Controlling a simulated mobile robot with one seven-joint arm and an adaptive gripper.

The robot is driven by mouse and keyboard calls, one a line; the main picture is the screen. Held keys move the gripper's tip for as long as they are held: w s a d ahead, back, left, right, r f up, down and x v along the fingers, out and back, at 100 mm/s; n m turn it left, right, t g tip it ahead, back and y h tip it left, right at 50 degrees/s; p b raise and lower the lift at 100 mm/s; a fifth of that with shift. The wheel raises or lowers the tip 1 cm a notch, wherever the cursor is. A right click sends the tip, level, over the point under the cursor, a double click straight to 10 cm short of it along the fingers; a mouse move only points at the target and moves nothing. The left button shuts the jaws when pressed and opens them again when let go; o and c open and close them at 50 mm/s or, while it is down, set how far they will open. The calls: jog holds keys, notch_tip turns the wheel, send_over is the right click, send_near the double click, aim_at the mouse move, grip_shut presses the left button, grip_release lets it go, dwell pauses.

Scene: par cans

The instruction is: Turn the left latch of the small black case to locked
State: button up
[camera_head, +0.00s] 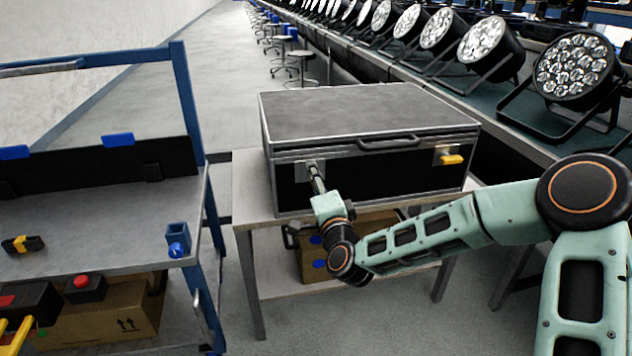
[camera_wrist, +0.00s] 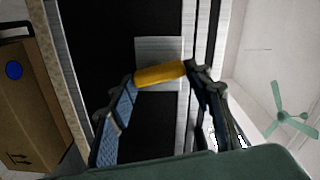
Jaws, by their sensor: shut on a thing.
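The small black case (camera_head: 372,170) with metal edges stands closed on a small table, its front toward me. My gripper (camera_head: 313,168) is at the left end of the front, over the left latch's metal plate (camera_head: 301,173). In the wrist view my gripper (camera_wrist: 160,76) has a finger at each end of the yellow left latch (camera_wrist: 160,74) and is shut on it. The latch lies across the picture there, slightly tilted, over its plate (camera_wrist: 158,48). The head view hides this latch behind my gripper. The right latch (camera_head: 452,159) is yellow and roughly level.
The case's dark handle (camera_head: 388,141) is between the latches. A cardboard box (camera_head: 318,262) sits on the shelf below. A blue-framed cart (camera_head: 110,225) stands at left, and a bench with par cans (camera_head: 575,68) runs along the right.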

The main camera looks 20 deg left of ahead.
jog(key=shift+f+m, duration=0.1)
jog(key=shift+m, duration=1.2)
jog(key=o, duration=1.2)
jog(key=shift+c, duration=0.2)
jog(key=v, duration=1.2)
jog(key=shift+s+a, duration=0.1)
